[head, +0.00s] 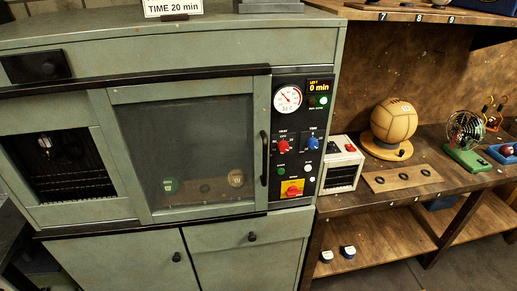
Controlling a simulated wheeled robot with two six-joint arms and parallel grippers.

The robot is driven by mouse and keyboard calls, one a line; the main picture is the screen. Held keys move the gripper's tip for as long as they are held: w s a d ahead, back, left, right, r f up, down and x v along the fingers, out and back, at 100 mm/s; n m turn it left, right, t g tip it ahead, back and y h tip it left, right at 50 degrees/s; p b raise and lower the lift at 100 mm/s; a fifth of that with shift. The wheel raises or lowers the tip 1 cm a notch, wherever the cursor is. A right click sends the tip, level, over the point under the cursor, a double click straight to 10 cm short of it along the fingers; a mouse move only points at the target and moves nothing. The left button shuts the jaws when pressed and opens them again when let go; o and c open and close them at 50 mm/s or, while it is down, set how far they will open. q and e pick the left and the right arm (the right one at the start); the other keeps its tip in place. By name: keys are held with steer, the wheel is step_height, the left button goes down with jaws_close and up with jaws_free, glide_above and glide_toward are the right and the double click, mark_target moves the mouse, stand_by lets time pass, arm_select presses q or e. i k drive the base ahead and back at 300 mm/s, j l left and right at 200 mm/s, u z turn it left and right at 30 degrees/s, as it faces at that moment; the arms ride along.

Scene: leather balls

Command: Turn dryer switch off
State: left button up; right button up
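The dryer (150,50) is a large grey-green cabinet filling the left and middle of the head view. Its black control panel (300,230) is right of the glass door (200,140), which is shut. Low on the panel is a red rotary switch on a yellow plate (292,188); its setting is too small to read. Above it are a red knob (282,146), a blue knob (313,143) and small buttons. The display (319,87) reads 0 min, and a green lamp (322,100) sits below it. Neither of my grippers is in view.
Two round items, one green (170,186) and one tan (235,178), show behind the door glass. Right of the dryer, a wooden bench (450,180) holds a small white heater-like box (343,165), a tan leather ball (393,120) and a green-based fan-like device (466,135). The space before the panel looks clear.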

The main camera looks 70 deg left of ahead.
mark_target(293, 191)
steer(key=u, duration=2.05)
